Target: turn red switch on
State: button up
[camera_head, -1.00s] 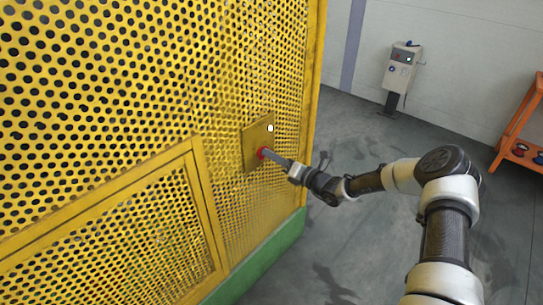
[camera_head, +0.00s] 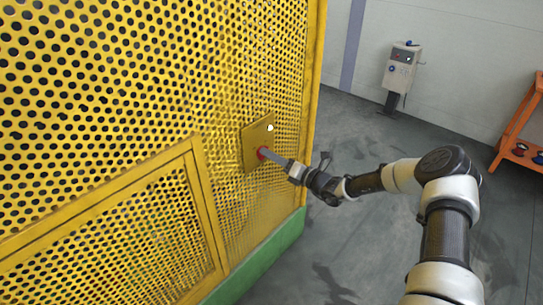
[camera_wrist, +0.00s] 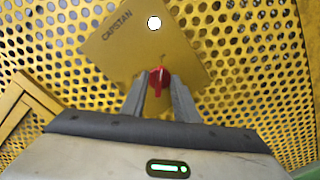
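The red switch (camera_wrist: 159,78) sits on a tilted yellow plate (camera_wrist: 112,62) marked "CAPSTAN", below a round white lamp (camera_wrist: 154,23). In the head view the red switch (camera_head: 262,153) shows as a small red spot at the tip of my gripper (camera_head: 268,155). In the wrist view the fingers of my gripper (camera_wrist: 160,84) reach the plate, one on each side of the red knob, and look closed on it. The fingertips partly hide the knob's sides. The knob's handle stands roughly upright in the wrist view.
A yellow perforated guard (camera_head: 100,90) with a framed door fills the left, on a green base (camera_head: 255,268). A grey control pedestal (camera_head: 400,75) stands by the back wall. An orange rack (camera_head: 516,125) is at the far right. The floor between is open.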

jog(key=v, duration=1.7)
jog(key=shift+s+p, duration=0.15)
jog(key=shift+p, duration=0.15)
